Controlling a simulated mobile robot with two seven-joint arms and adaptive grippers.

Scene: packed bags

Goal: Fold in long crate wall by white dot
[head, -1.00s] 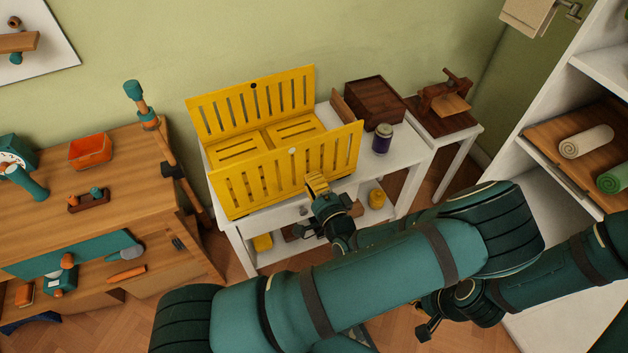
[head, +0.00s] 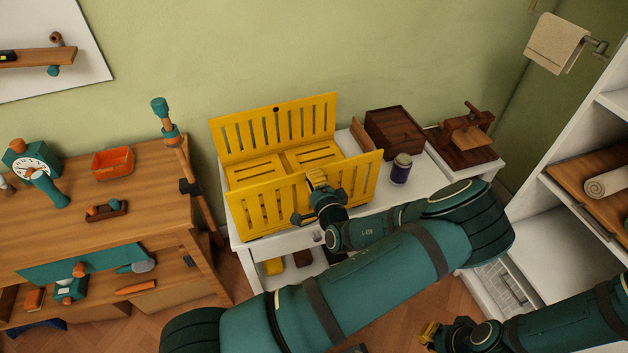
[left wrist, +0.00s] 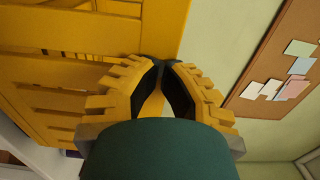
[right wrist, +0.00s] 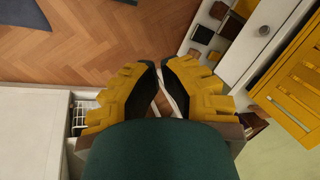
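The yellow slatted crate (head: 262,210) stands on a white table. Its long near wall and long far wall (head: 300,122) are upright; the far wall has a black dot. Two slotted panels lie flat between them. The near wall's white dot is hidden behind my left gripper (head: 317,179), which is at the outer side of that wall near its top edge. Contact cannot be told. In the left wrist view, yellow slats (left wrist: 60,60) fill the left side and the fingertips are together. My right gripper (head: 428,332) is low at the right, shut and empty.
A dark jar (head: 401,168) stands just right of the crate, with a brown wooden box (head: 392,130) behind it. A wooden press (head: 466,135) is further right. A workbench (head: 140,200) with tools stands left. White shelving (head: 520,235) is at the right.

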